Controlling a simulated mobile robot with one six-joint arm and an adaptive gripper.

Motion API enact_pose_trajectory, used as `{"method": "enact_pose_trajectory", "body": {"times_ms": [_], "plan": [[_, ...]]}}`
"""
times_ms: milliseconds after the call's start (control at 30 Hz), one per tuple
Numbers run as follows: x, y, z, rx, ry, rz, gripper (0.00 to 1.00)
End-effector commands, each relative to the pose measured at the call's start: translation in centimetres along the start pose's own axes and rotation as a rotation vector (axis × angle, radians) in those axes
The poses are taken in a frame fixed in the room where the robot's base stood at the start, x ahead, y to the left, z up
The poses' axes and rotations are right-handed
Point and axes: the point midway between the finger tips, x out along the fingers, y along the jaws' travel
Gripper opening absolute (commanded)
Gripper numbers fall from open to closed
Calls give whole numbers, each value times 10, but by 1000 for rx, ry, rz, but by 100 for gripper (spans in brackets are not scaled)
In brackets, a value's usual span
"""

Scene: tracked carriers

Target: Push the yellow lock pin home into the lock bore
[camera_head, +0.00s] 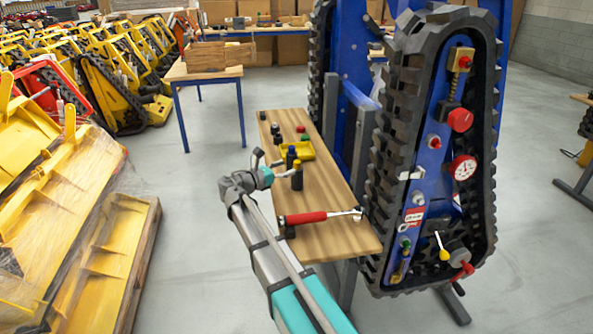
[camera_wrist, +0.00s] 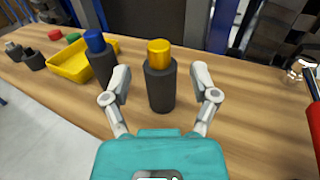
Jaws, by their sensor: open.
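A dark cylinder with a yellow top (camera_wrist: 160,75), which I take for the lock pin, stands upright on the wooden bench. It also shows in the head view (camera_head: 297,180). My gripper (camera_wrist: 161,84) is open, its two fingers apart on either side of the cylinder as seen in the wrist view, with no visible contact. In the head view my gripper (camera_head: 275,166) is just left of the cylinder. The blue tracked carrier (camera_head: 432,170) stands upright at the right; I cannot tell which opening on it is the lock bore.
A blue-topped dark cylinder (camera_wrist: 100,58) stands left of the yellow one, beside a yellow tray (camera_wrist: 75,64). A red-handled hammer (camera_head: 305,217) lies on the bench's near end (camera_head: 345,240). A yellow-knobbed lever (camera_head: 443,253), gauge (camera_head: 463,168) and red knob (camera_head: 460,120) sit on the carrier.

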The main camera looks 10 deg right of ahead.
Motion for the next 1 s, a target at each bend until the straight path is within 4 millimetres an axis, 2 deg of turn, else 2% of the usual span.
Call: {"method": "enact_pose_trajectory", "body": {"times_ms": [367,800,1000], "plan": [[2,0,0,0,0,0,76],[44,2,2,0,0,0,76],[51,2,2,0,0,2,76]]}}
